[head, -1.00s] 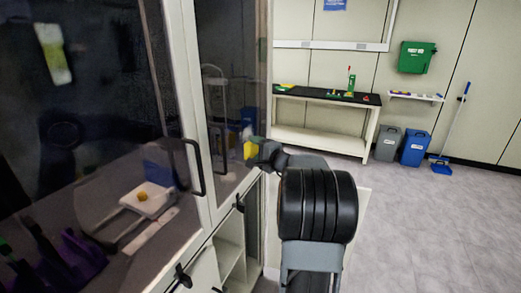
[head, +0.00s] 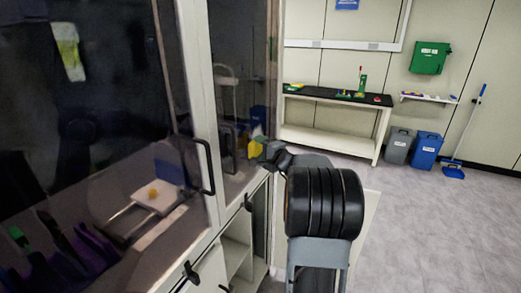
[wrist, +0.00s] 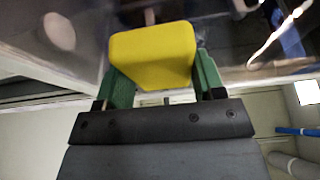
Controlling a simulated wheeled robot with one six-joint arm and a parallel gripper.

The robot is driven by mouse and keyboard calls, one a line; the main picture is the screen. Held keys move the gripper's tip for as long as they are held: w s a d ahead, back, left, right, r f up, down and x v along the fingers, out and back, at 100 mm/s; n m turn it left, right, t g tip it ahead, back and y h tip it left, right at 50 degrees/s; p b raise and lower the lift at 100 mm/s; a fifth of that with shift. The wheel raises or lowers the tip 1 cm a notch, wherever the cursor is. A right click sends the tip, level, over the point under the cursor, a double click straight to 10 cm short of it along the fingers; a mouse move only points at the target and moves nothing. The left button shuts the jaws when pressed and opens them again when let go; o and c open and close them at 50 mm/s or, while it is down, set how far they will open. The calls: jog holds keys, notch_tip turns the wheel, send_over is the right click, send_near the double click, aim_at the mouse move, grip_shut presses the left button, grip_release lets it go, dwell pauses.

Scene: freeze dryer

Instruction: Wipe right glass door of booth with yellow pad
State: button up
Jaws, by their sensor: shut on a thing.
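My gripper (wrist: 152,88) is shut on the yellow pad (wrist: 152,55), its green fingers on either side of the pad in the wrist view. In the head view the yellow pad (head: 254,149) is at the right glass door (head: 235,110), near its lower right part. My dark arm reaches to it from the right. The pad looks very close to the glass; I cannot tell whether it touches. The left glass door (head: 90,120) has a black handle (head: 207,165) at its right edge.
Open shelves and cabinet fronts (head: 237,255) with black handles lie below the glass. A bench (head: 330,135) with a black top stands at the back. A grey bin (head: 398,146), a blue bin (head: 426,151) and a broom (head: 467,130) are at the back right. The floor on the right is clear.

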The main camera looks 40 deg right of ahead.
aim_at(264, 133)
jog(key=shift+w+a+b, duration=0.45)
jog(key=shift+w+b, duration=0.1)
jog(key=shift+w, duration=0.3)
jog(key=shift+d, duration=0.1)
jog(key=shift+w+d+b, duration=0.15)
jog(key=shift+w+d, duration=0.3)
jog(key=shift+d, duration=0.4)
jog(key=shift+w+d+b, duration=0.15)
jog(key=shift+w+d, duration=0.25)
jog(key=shift+d, duration=0.45)
jog(key=shift+w+d+p, duration=0.2)
jog(key=shift+w+d, duration=0.45)
jog(key=shift+d, duration=0.45)
jog(key=shift+w+d+p, duration=0.15)
jog(key=shift+w+d, duration=0.45)
jog(key=shift+d, duration=0.45)
jog(key=shift+w+d+p, duration=0.2)
jog(key=shift+w+d, duration=0.45)
jog(key=shift+d, duration=0.45)
jog(key=shift+w+d, duration=0.1)
jog(key=shift+d, duration=0.1)
jog(key=shift+f+b, duration=0.15)
jog(key=shift+b, duration=0.5)
